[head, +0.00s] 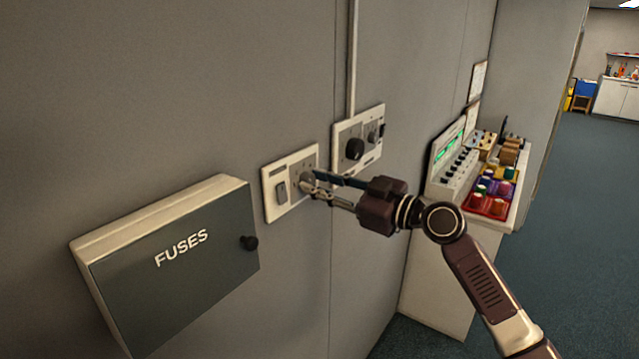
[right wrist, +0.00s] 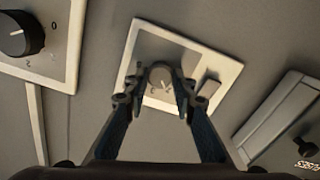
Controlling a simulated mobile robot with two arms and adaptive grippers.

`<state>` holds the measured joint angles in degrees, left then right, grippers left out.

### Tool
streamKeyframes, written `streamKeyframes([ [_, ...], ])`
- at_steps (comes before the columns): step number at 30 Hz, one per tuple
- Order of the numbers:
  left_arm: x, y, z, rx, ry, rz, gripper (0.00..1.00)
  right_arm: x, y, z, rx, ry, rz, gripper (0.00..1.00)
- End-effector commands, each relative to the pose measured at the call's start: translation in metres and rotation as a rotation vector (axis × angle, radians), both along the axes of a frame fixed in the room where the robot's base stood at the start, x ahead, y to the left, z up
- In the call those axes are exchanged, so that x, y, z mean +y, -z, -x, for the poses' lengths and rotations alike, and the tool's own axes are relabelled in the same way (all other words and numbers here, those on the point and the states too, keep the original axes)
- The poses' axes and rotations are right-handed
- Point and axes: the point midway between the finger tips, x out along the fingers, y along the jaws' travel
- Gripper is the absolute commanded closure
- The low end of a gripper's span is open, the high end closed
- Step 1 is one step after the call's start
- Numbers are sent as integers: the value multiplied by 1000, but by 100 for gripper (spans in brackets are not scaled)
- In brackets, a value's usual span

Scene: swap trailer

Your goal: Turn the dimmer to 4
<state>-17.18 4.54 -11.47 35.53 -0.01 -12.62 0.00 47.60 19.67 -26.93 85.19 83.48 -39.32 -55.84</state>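A grey round knob (right wrist: 161,78) sits on a pale wall plate (head: 270,205) that also carries a rocker switch (head: 281,193). In the right wrist view the plate (right wrist: 137,38) looks turned over, and a light mark shows on the knob's lower side. The printed scale there is too small to read. My right gripper (head: 318,186) is at this knob, with one finger on each side of it. The fingers stand apart; a narrow gap seems to show on one side, and firm contact is not visible. The gripper partly hides the knob in the head view. My left gripper is out of view.
A second wall plate (head: 372,152) with a black knob (head: 355,149) is close by on the right. A fuse box (head: 170,270) with its own knob (head: 249,243) juts out at lower left. A console (head: 455,165) with coloured parts stands to the right.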

Motion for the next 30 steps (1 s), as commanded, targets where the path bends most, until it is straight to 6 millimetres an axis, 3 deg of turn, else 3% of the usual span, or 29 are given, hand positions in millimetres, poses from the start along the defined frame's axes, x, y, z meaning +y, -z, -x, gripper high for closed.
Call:
streamKeyframes([
  [4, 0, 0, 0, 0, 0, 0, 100, 0, 0, 0, 0, 0, 0, 100],
  [17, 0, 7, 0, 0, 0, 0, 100, 0, 2, 0, 86, -1, -62, 100],
  [30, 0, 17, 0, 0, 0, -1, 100, 0, 1, 0, 396, -1, -288, 100],
])
